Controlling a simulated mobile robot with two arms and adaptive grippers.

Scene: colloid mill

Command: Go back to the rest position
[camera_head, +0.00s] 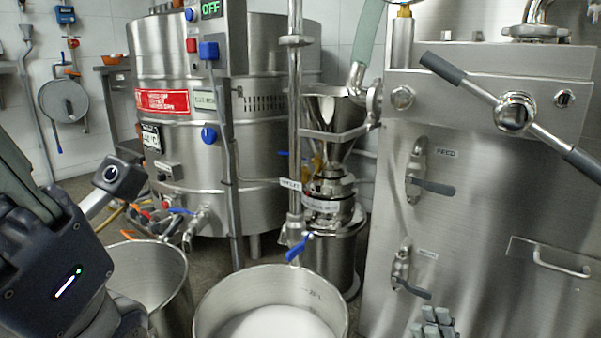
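My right gripper (435,325) shows only as grey fingertip parts at the bottom edge, in front of the large steel cabinet. The rest of it is cut off by the frame, and I cannot tell whether it is open or shut. I see nothing held in the part that shows. My dark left arm fills the lower left, with a small lit strip on it. Its fingertips are not visible.
A steel pot (210,300) with white contents stands at bottom centre, beside another pot (180,290). Behind are a large steel tank (265,150) and the mill with its hopper (325,125). The steel cabinet (480,220) at right has protruding handles.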

